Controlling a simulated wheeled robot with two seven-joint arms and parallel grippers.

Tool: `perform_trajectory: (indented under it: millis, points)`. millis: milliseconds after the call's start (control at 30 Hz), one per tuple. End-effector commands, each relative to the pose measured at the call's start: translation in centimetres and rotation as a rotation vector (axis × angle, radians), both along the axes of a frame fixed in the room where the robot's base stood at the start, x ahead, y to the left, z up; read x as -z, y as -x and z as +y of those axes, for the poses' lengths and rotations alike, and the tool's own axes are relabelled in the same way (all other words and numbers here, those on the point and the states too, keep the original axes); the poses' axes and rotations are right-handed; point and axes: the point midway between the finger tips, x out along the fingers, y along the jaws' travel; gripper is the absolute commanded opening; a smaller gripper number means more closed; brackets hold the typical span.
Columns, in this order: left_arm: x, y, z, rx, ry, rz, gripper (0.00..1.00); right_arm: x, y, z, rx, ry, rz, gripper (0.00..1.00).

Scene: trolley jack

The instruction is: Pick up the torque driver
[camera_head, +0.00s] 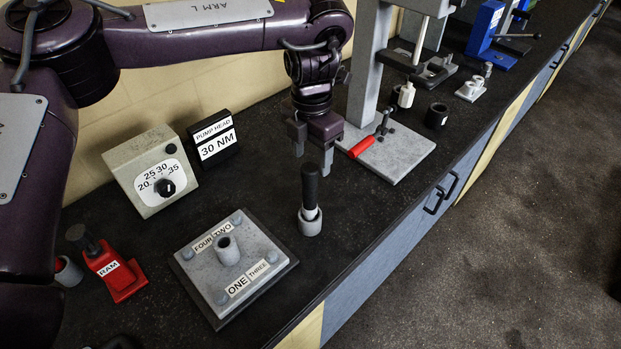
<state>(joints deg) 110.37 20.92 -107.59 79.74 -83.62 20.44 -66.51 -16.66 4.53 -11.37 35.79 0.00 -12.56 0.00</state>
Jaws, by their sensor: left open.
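The torque driver (310,184) looks to be the black-handled tool standing upright in a small grey round holder (310,222) on the dark bench. Its lower end is hidden inside the holder. My left gripper (313,152) points down just above and around the top of the black handle, with its two grey fingers apart. I cannot tell from this view whether a finger touches the handle. My right gripper is not in view.
A grey plate block (232,262) with numbered corners stands front left. A press base (400,155) with a red-handled tool (362,147) stands right of the gripper.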

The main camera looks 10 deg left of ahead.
Motion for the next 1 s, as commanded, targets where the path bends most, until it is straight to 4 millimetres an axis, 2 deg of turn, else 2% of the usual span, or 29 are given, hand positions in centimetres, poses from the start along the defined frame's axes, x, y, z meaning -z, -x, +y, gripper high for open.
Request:
perform_trajectory:
  millis: [267, 400, 533, 700, 967, 1000]
  points:
    - [2.3, 0.0, 0.1, 0.000, -0.001, 0.004, 0.56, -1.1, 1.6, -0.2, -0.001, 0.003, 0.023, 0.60]
    - [3.6, -0.2, 0.3, -0.001, -0.002, 0.005, 0.56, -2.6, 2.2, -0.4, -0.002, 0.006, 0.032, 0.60]
    - [5.3, -0.4, 0.6, 0.000, -0.002, 0.005, 0.56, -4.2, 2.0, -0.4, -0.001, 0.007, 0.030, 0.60]
    - [7.4, -0.5, 0.5, 0.000, -0.001, 0.002, 0.56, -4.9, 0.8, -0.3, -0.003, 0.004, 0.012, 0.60]
    - [7.8, -0.5, 0.5, 0.000, 0.000, 0.000, 0.56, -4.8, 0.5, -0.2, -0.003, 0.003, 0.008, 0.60]
    - [7.8, -0.5, 0.5, 0.000, 0.000, 0.000, 0.51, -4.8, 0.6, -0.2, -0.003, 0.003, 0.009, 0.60]
